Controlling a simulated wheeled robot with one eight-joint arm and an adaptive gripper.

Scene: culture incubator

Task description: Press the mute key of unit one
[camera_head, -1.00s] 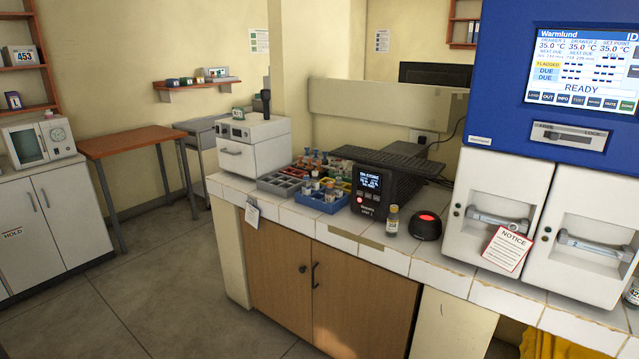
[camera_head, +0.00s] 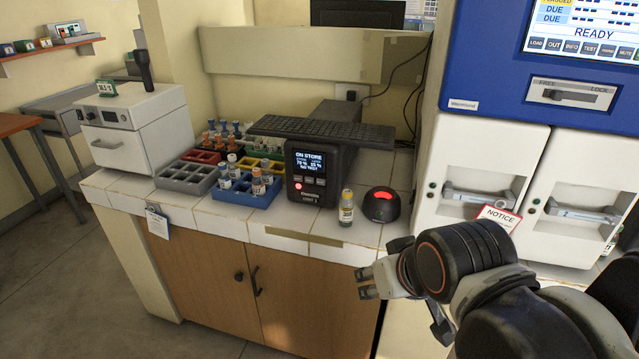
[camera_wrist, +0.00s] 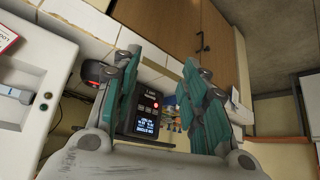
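A small black unit (camera_head: 312,175) stands on the white tiled counter with its screen lit. Its screen reads "ON STORE", and a label low on its front appears to read "UNIT 1". A row of small keys (camera_head: 310,180) sits under the screen, with a glowing red spot (camera_head: 298,186) below left; the key lettering is too small to read. My gripper (camera_head: 367,282) is in front of the counter, below and right of the unit. In the wrist view its fingers (camera_wrist: 160,85) are spread and empty, with the unit (camera_wrist: 146,112) seen upside down between them.
A blue rack (camera_head: 247,199) of vials stands left. The blue Warmlund incubator (camera_head: 490,65) is at right.

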